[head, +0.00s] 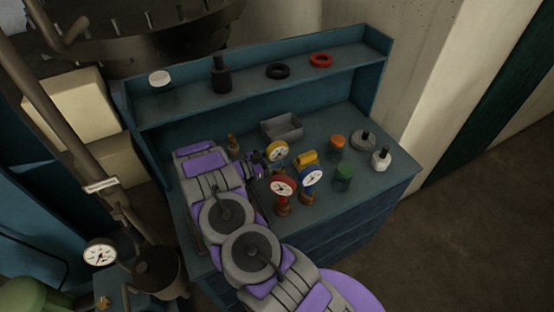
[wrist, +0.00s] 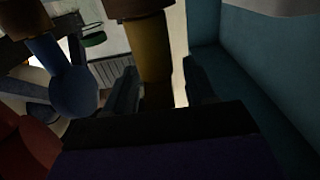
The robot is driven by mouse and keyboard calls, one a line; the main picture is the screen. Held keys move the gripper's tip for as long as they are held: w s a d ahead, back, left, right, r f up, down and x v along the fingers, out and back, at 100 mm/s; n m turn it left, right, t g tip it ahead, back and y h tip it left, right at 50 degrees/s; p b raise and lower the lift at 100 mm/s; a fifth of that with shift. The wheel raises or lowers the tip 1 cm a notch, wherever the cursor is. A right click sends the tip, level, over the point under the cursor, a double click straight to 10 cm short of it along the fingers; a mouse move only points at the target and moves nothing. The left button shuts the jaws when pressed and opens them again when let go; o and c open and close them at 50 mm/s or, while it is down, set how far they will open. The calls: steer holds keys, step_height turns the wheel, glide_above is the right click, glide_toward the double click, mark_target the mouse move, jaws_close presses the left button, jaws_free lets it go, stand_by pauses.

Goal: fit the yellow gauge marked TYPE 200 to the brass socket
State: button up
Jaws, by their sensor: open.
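The yellow gauge (head: 277,152) with a white dial stands on the blue workbench; its marking is too small to read. My gripper (head: 258,167) is beside it on its left, low over the bench. In the wrist view the yellow gauge's body (wrist: 152,55) shows in the gap between the two dark fingers of my gripper (wrist: 158,90). The fingers are open, one on each side of it; I cannot tell whether they touch it. A small brass fitting (head: 103,301) at the lower left may be the brass socket.
A red gauge (head: 282,187) and a blue gauge (head: 312,177) stand close in front of the yellow one. A yellow block (head: 306,160), grey tray (head: 283,128), brass piece (head: 233,143) and several coloured jars are nearby. A pipe (head: 75,130) rises at the left.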

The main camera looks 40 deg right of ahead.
jaws_close()
stand_by(0.5)
